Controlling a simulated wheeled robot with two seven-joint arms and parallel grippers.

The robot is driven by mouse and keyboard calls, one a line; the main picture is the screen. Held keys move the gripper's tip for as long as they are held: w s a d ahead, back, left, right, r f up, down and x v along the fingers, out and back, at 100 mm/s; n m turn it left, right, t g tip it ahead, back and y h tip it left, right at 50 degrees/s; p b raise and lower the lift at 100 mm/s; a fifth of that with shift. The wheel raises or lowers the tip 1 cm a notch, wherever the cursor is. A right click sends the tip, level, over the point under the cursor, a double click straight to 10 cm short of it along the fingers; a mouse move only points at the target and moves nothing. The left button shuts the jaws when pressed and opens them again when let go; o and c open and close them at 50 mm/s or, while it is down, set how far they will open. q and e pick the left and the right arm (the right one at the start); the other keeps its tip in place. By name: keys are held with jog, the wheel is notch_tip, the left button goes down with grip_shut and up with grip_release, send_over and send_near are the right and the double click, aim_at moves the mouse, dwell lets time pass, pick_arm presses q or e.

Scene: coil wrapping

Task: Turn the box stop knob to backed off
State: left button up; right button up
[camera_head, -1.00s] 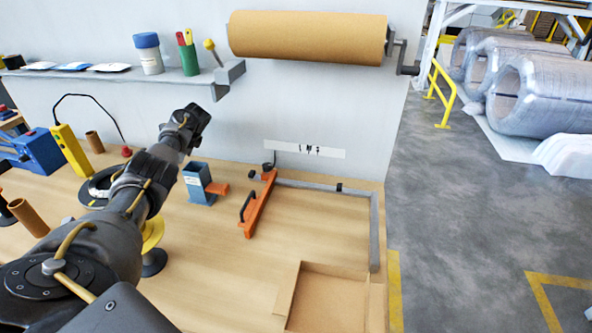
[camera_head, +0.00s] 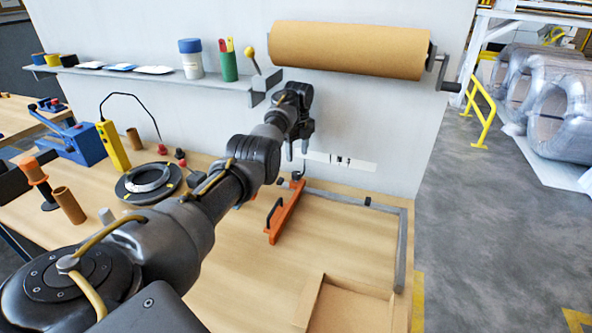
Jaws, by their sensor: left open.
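An orange bar (camera_head: 287,213) with a black handle lies on the wooden bench, against a grey L-shaped rail (camera_head: 402,250). A small dark knob (camera_head: 297,177) shows at the bar's far end, partly hidden; I take it for the box stop knob, and its setting cannot be read. My left gripper (camera_head: 297,152) is open and empty, its fingers pointing down just above this knob. I see no clear contact. A white label strip (camera_head: 345,162) with dark marks is on the wall right behind. My right gripper is not in view.
A brown paper roll (camera_head: 345,50) hangs on the wall above the gripper. A shelf (camera_head: 150,82) with containers runs to the left. An open cardboard box (camera_head: 345,306) sits at the bench's front right. A dark ring (camera_head: 148,182) lies left of my arm.

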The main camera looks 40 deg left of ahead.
aim_at(296, 173)
pick_arm(q)
notch_tip(296, 173, down, 8)
jog(key=shift+s+f, duration=0.1)
jog(key=shift+f, duration=0.05)
dwell(0.3)
jog(key=c, duration=1)
